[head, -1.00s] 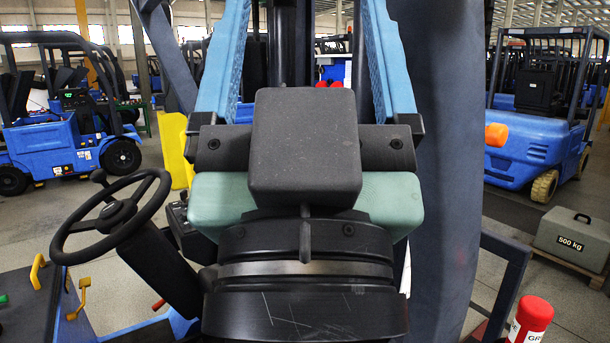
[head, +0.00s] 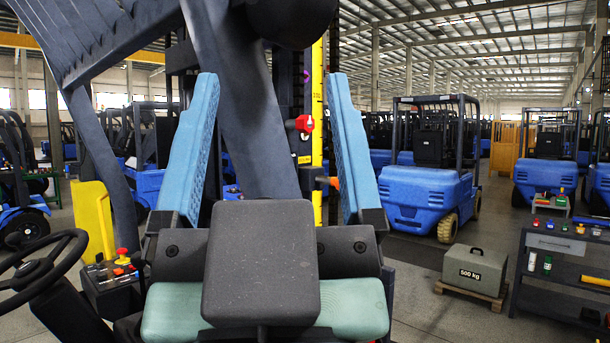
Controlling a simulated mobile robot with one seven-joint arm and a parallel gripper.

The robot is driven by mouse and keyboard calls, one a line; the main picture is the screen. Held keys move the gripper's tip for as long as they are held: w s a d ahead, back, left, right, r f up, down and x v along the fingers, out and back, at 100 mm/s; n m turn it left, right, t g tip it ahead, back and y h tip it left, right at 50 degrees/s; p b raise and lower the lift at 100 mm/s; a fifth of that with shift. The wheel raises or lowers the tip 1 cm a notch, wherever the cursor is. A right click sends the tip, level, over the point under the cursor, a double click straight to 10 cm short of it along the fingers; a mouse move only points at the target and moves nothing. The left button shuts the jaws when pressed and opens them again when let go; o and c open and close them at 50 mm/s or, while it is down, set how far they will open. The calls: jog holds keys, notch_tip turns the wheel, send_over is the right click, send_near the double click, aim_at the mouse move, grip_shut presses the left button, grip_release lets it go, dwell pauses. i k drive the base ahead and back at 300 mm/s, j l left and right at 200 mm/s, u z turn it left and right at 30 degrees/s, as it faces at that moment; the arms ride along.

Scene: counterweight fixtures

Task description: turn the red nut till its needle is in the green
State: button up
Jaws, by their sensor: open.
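My gripper (head: 272,85) has two blue ribbed fingers, spread wide and pointing up and away, with nothing between them that it touches. A small red knob-like part (head: 304,124), which looks like the red nut, shows beyond the fingers on the dark mast, left of a yellow scale strip (head: 317,95). It appears between the two fingers, nearer the right one, and farther off. A needle and a green zone cannot be made out.
A steering wheel (head: 38,268) and a control box with red and yellow knobs (head: 112,275) are at left. A grey 500 kg weight (head: 474,270) sits on a pallet at right, near a tool cart (head: 565,265). Blue forklifts (head: 430,185) stand behind.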

aim_at(304, 124)
jog(key=i+l+u, duration=0.25)
jog(key=i+l, duration=0.6)
